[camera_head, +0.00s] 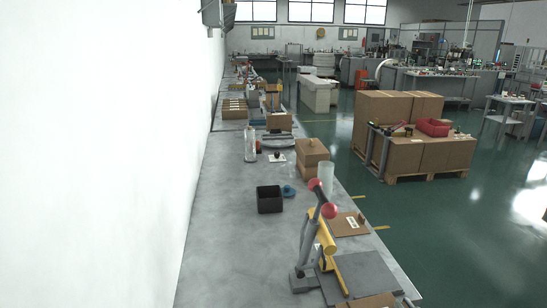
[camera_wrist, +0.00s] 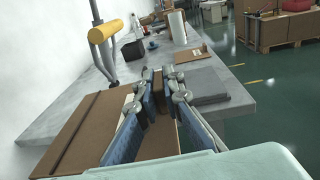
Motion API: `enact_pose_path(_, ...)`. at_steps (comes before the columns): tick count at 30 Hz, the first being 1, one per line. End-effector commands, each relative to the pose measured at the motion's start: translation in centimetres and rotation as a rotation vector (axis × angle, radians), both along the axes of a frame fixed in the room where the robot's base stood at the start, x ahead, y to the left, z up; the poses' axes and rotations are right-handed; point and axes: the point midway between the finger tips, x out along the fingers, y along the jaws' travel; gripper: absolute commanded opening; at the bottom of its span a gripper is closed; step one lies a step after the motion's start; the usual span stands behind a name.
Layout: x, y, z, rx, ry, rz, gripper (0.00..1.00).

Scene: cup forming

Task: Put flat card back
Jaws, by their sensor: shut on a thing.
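My gripper (camera_wrist: 160,78) shows in the wrist view, its two blue-padded fingers closed on a thin brown flat card (camera_wrist: 160,138), which shows between them. The fingers hide much of this card. A larger brown board (camera_wrist: 82,130) lies on the bench to the left of the fingers, with a dark line along it. My gripper is not seen in the head view. There, a brown piece (camera_head: 374,301) shows at the bottom edge, partly cut off; I cannot tell if it is the held card.
A lever press with a yellow handle (camera_wrist: 107,31) stands left of my gripper; its red knobs (camera_head: 329,211) show in the head view. A grey slab (camera_head: 368,274) and a brown panel (camera_head: 348,224) lie nearby. A black box (camera_head: 270,199) stands farther back. The bench left of the press is clear.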

Motion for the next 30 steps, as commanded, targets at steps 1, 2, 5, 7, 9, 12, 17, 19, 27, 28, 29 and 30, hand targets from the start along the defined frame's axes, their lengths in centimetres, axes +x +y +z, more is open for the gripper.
enact_pose_path(1, 0.9, 0.8, 0.0, -0.001, -0.001, 0.022, 0.00)
enact_pose_path(2, 1.4, 1.2, -0.1, -0.002, -0.001, 0.035, 0.00)
enact_pose_path(5, 3.3, 3.0, -0.2, -0.004, -0.002, 0.079, 0.00)
enact_pose_path(7, 4.9, 4.6, -0.3, -0.005, -0.002, 0.116, 0.00)
enact_pose_path(9, 6.6, 6.6, -0.4, -0.005, -0.003, 0.158, 0.00)
enact_pose_path(12, 8.8, 9.8, -0.5, -0.004, -0.003, 0.218, 0.00)
enact_pose_path(17, 11.3, 14.2, -0.6, 0.000, -0.004, 0.290, 0.00)
enact_pose_path(19, 12.0, 15.8, -0.6, 0.001, -0.002, 0.315, 0.00)
enact_pose_path(27, 13.4, 19.3, 0.8, 0.006, -0.001, 0.366, 0.00)
enact_pose_path(28, 13.4, 19.3, 1.1, 0.006, 0.000, 0.366, 0.00)
enact_pose_path(29, 13.4, 19.3, 1.4, 0.006, 0.000, 0.366, 0.00)
enact_pose_path(30, 13.4, 19.3, 1.9, 0.006, -0.001, 0.366, 0.00)
